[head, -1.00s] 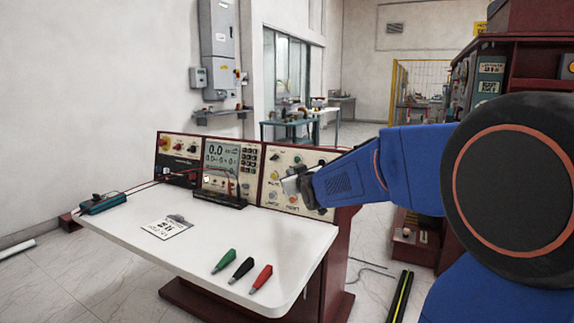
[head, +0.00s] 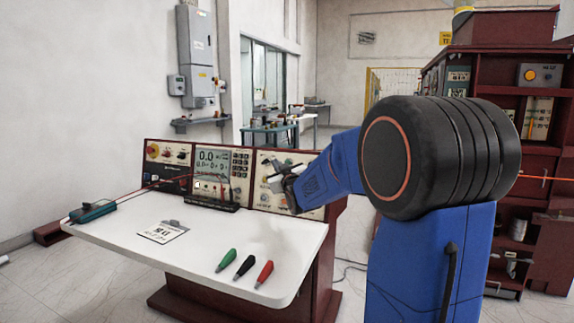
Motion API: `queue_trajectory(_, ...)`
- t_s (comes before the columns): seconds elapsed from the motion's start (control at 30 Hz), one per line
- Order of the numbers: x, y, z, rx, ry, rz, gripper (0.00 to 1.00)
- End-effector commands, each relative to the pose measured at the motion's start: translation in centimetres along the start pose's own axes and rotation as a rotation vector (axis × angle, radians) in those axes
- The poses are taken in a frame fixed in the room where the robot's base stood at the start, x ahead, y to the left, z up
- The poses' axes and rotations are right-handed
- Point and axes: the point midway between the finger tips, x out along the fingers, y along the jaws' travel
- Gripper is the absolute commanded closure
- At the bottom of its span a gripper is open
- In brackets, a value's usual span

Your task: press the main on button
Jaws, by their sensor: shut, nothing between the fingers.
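The control console (head: 176,157) stands at the back of a white table, with a left panel, a middle display panel (head: 223,165) reading 0.0, and a right button panel (head: 265,198). My gripper (head: 271,182) is shut and empty in front of the right panel. It covers much of that panel's middle. Whether its tips touch the panel cannot be told. Some small knobs or buttons show on the right panel, but they are too small to read, and I cannot tell which is the main on button.
Green (head: 226,260), black (head: 244,266) and red (head: 264,274) clips lie at the front of the white table top (head: 190,248). A label card (head: 163,232) and a teal meter (head: 92,211) with leads lie left. A dark red equipment rack (head: 540,200) stands at right.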

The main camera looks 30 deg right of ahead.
Motion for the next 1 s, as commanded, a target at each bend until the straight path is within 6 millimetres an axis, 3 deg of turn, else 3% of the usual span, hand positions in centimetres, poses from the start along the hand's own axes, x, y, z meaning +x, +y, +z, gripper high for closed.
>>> queue_trajectory(0.63,4.8,3.5,3.6,0.0,-0.002,0.001,1.0)
queue_trajectory(1.0,5.9,4.3,4.4,0.0,-0.001,0.0,1.0)
